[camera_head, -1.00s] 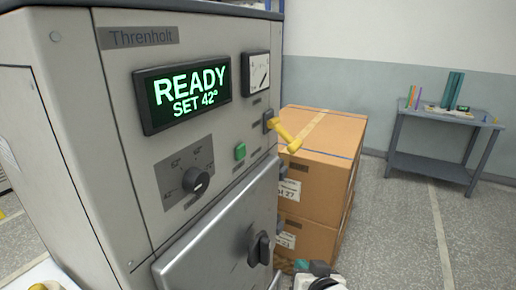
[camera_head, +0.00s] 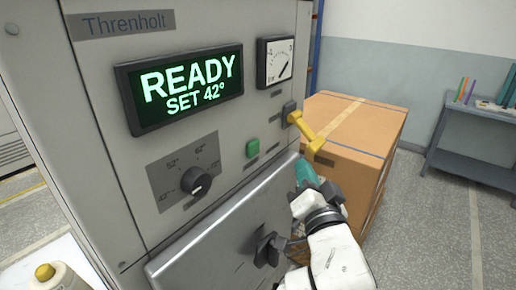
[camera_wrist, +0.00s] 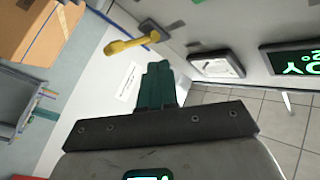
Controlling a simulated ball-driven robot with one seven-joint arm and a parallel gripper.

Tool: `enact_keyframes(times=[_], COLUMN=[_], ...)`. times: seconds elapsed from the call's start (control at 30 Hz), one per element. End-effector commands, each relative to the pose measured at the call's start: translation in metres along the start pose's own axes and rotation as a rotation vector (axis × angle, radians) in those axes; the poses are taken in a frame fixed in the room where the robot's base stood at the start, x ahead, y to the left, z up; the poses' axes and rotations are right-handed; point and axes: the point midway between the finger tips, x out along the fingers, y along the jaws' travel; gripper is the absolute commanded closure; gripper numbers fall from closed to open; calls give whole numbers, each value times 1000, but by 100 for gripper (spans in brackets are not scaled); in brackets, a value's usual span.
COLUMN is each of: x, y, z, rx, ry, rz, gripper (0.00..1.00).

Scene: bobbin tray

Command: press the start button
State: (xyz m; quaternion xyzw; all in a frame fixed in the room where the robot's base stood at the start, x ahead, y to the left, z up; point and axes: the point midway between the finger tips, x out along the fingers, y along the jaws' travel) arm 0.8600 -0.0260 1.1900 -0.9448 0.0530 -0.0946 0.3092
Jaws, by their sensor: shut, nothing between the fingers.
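The display (camera_head: 188,85) is lit and reads "READY SET 42°".
A yellow lever (camera_head: 306,128) sticks out right of the button, just above my gripper. A black dial (camera_head: 196,181), a gauge (camera_head: 275,62) and a door with a black handle (camera_head: 268,250) are on the machine. Cardboard boxes (camera_head: 365,125) stand beside it; a bench (camera_head: 475,140) is farther right.

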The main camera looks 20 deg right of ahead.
Motion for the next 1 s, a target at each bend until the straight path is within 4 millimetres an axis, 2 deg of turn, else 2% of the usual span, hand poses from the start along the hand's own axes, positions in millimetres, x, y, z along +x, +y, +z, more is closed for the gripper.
enact_keyframes(times=[0.27,0.7,1.0], x=[7,45,60], y=[-5,-31,-43], z=[6,36,45], rx=[1,1,0], ry=[-1,-1,-1], rz=[0,0,1], gripper=[100,100,100])
